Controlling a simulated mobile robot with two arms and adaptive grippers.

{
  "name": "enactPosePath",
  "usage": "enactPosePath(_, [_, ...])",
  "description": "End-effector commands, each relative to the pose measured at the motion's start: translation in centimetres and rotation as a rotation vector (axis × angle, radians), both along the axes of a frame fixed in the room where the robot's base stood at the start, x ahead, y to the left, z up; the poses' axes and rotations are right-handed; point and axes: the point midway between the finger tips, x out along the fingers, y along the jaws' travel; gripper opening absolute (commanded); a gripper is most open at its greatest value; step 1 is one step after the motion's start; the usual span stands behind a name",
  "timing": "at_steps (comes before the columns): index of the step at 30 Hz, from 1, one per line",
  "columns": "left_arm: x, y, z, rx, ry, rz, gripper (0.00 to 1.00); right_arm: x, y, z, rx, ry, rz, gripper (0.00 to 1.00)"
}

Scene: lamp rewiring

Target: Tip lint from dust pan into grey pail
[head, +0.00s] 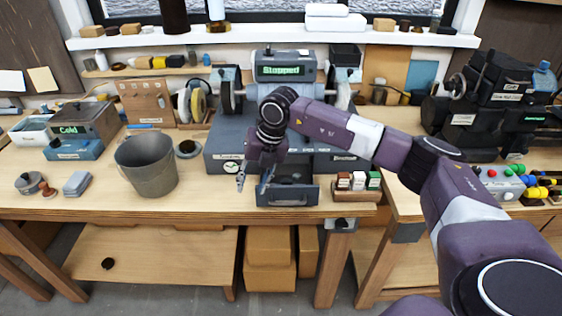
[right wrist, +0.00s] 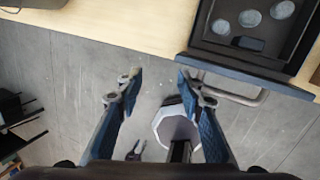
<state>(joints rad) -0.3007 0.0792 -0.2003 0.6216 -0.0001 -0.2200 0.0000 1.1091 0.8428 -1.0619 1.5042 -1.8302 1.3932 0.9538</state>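The grey pail (head: 147,168) stands upright on the wooden bench, left of centre in the head view. It looks empty as far as its inside shows. My right gripper (head: 252,183) points down at the bench's front edge, right of the pail and apart from it, by an open drawer (head: 288,197). In the right wrist view my right gripper (right wrist: 159,88) has its fingers spread, with nothing between them but floor below. The drawer also shows there (right wrist: 250,58), holding several grey discs. I cannot make out a dust pan or lint. My left gripper is out of view.
A bench grinder (head: 284,72) with a "Stopped" display stands behind my right arm. A small rack of labelled blocks (head: 357,182) sits right of the drawer. A grey block (head: 77,183) and a stamp lie left of the pail. Bench around the pail's front is clear.

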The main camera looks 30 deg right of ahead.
Motion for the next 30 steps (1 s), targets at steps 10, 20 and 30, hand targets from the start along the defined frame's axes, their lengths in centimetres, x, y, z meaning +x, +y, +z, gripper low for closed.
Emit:
enactPosePath(10, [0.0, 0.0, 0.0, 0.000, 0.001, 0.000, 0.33, -0.6, -11.1, 3.0, -0.276, 0.065, -0.184, 0.35])
enactPosePath(20, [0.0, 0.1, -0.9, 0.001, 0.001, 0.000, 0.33, -0.5, -11.4, 1.6, -0.280, 0.067, -0.187, 0.35])
enactPosePath(30, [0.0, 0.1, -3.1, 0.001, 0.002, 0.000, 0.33, 0.1, -11.7, -1.7, -0.279, 0.067, -0.186, 0.35])
